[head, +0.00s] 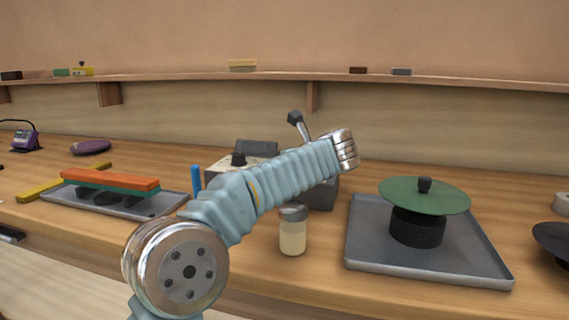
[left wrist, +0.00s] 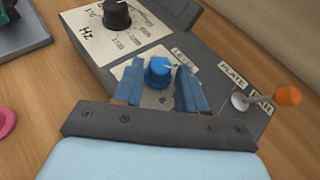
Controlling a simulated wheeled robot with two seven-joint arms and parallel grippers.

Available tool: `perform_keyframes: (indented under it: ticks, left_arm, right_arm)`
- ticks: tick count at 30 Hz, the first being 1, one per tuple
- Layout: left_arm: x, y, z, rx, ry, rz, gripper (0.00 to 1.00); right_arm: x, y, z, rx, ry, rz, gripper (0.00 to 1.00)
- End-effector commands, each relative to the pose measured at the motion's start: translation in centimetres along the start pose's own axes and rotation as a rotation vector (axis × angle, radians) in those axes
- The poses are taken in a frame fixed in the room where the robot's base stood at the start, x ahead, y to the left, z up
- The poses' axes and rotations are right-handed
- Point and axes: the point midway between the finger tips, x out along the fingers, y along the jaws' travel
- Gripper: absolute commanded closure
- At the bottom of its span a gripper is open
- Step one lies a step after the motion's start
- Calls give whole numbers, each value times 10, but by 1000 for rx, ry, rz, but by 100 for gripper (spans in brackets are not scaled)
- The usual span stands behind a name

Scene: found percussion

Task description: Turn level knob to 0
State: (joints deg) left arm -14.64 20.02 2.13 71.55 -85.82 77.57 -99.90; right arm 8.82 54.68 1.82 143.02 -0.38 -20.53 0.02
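The blue level knob (left wrist: 158,72) sits on a pale panel marked LEVEL, in the left wrist view. My left gripper (left wrist: 160,82) has its two blue fingers apart, one on each side of this knob. I cannot tell whether either finger touches it. The number the knob points to is too small to read. In the head view, my pale blue arm crosses in front of the control box (head: 322,194) and hides the level knob and the left gripper. My right gripper is in neither view.
A black Hz knob (left wrist: 117,14) and an orange-tipped switch (left wrist: 288,96) marked PLATE and BAR flank the level knob. A jar (head: 292,236) stands before the box. A tray (head: 365,262) with a green disc (head: 425,197) is right; an orange bar (head: 110,180) lies left.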

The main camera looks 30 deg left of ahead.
Motion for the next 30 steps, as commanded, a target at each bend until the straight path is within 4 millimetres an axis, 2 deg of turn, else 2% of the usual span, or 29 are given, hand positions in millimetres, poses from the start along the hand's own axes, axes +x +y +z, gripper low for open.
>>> perform_keyframes:
  ticks: [1,6,8,14,24,30]
  left_arm:
    - [0,0,0,0,0,0,68]
    - [0,0,0,0,0,0,94]
    - [0,0,0,0,0,0,100]
    - [1,-2,-1,-11,2,30,100]
    - [2,-7,0,-99,0,244,100]
    - [2,-7,-1,-104,1,258,100]
  right_arm:
    - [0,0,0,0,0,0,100]
    - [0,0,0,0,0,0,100]
    - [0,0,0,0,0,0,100]
    - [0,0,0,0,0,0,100]
    - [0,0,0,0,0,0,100]
    - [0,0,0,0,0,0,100]
